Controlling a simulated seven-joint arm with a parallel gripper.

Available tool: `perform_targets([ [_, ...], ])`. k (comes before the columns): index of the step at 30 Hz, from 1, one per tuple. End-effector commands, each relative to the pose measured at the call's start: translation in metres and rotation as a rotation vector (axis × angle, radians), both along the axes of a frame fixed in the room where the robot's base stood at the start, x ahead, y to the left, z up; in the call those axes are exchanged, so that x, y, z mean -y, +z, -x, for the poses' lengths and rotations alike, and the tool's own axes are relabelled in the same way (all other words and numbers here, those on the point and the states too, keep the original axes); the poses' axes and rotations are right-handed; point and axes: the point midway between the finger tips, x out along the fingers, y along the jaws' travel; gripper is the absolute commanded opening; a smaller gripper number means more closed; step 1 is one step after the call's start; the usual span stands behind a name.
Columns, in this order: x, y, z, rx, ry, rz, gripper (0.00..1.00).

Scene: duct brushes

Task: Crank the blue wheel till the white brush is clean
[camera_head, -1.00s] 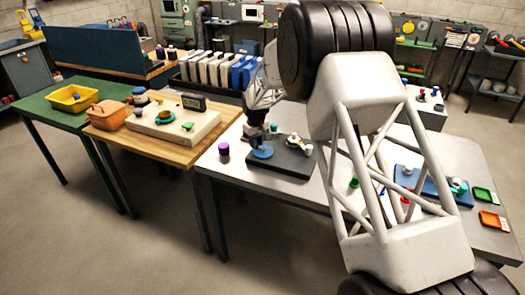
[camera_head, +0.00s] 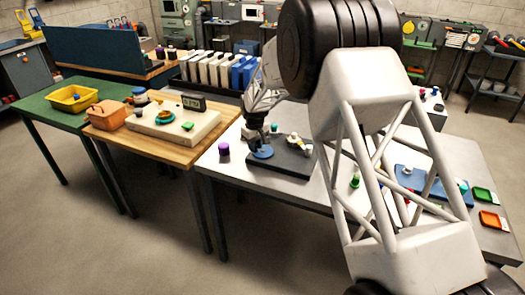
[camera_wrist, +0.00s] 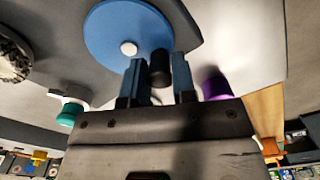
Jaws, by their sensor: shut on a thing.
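The blue wheel (camera_head: 264,152) lies flat on a dark base plate (camera_head: 292,163) on the pale table. In the wrist view the blue wheel (camera_wrist: 105,30) shows a white hub and an upright black crank handle (camera_wrist: 159,67). My gripper (camera_wrist: 160,72) has one finger on each side of this handle and is shut on it. In the head view my gripper (camera_head: 256,138) reaches down onto the wheel's back left part. A round, rough greyish brush head (camera_wrist: 12,60) shows at the left edge of the wrist view, with dark patches on it.
A purple-topped cylinder (camera_head: 224,148) stands left of the base plate. A green-topped item (camera_head: 354,181) stands to its right. A blue tray (camera_head: 425,183), a green tray (camera_head: 484,195) and an orange tray (camera_head: 490,219) lie farther right. My arm hides part of the table.

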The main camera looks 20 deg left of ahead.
Motion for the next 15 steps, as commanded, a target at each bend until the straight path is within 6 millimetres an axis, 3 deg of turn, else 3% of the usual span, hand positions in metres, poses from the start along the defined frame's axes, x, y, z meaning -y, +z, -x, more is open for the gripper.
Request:
perform_targets([
  [15, 0.0071, -0.0003, 0.0048, 0.0, -0.001, 0.001, 0.12],
])
